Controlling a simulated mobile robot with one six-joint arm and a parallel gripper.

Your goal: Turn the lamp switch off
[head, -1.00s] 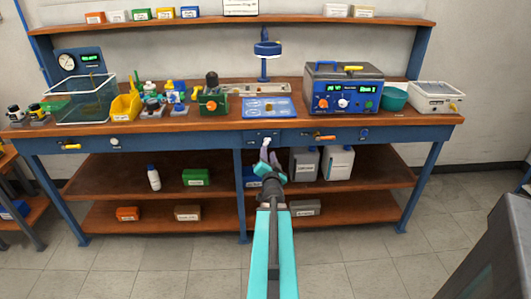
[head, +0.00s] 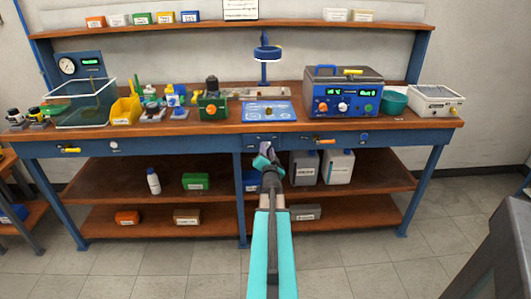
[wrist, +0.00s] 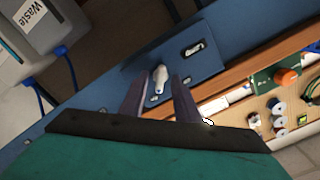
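The lamp switch (wrist: 160,78) is a small white lever on a blue panel, which also shows on the bench's front edge in the head view (head: 262,140). My gripper (wrist: 157,92) is open, with its two grey fingers apart and the lever showing between their tips. I cannot tell whether either finger touches it. In the head view my gripper (head: 264,152) is just in front of that panel, and the lever is too small to make out there. The blue ring lamp (head: 267,52) stands at the back of the bench; I cannot tell whether it is lit.
A dark rectangular socket (wrist: 193,49) sits beside the lever. An orange-handled tool (head: 326,140) is on the bench front to the right. A grey Waste container (wrist: 45,35) is close by below the bench.

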